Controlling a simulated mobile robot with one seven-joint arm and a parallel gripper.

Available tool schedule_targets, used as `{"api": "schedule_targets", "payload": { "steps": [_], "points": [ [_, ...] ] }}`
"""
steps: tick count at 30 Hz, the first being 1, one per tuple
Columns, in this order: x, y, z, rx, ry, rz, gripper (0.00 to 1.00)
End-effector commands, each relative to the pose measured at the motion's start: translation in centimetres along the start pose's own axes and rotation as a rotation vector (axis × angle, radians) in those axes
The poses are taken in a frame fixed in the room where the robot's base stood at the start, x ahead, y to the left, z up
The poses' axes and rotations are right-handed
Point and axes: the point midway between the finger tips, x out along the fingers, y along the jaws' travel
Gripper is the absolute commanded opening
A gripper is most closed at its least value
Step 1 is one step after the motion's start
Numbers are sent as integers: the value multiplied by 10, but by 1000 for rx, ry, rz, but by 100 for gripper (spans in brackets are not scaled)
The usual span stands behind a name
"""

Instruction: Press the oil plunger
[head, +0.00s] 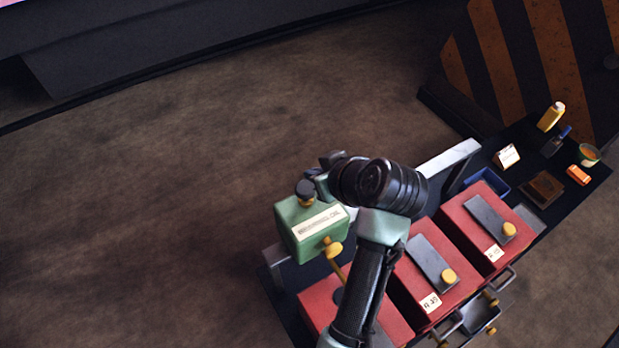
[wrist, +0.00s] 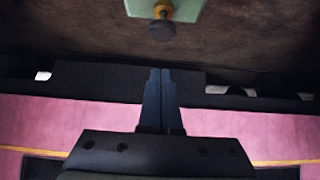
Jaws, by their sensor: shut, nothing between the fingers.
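A green oil box (head: 313,233) with a white label stands at the middle of the head view. The oil plunger (head: 305,189) is a dark round knob on a brass stem on top of the box, and it is up. The plunger (wrist: 161,29) also shows in the wrist view, below part of the green box (wrist: 190,8). My gripper (wrist: 160,72) is shut and empty, its fingertips apart from the knob in that picture. In the head view my gripper (head: 318,175) is close beside the knob, partly hidden by my wrist; contact cannot be told.
Red boxes (head: 462,222) with grey plates and brass knobs stand on the dark bench right of my arm. A brass spout (head: 333,250) sticks out of the oil box. A yellow bottle (head: 551,116) and small items lie at the far right. The floor at left is clear.

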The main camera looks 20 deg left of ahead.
Motion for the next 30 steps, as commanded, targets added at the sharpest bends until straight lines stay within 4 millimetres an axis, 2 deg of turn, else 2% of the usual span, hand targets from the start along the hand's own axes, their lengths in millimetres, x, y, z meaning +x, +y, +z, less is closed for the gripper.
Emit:
{"api": "schedule_targets", "payload": {
  "steps": [5,12,30],
  "points": [
    [32,-1,-1,0,-4,-3,0],
    [53,0,23,1,-2,-1,0],
    [64,0,35,0,0,0,0]
  ]
}}
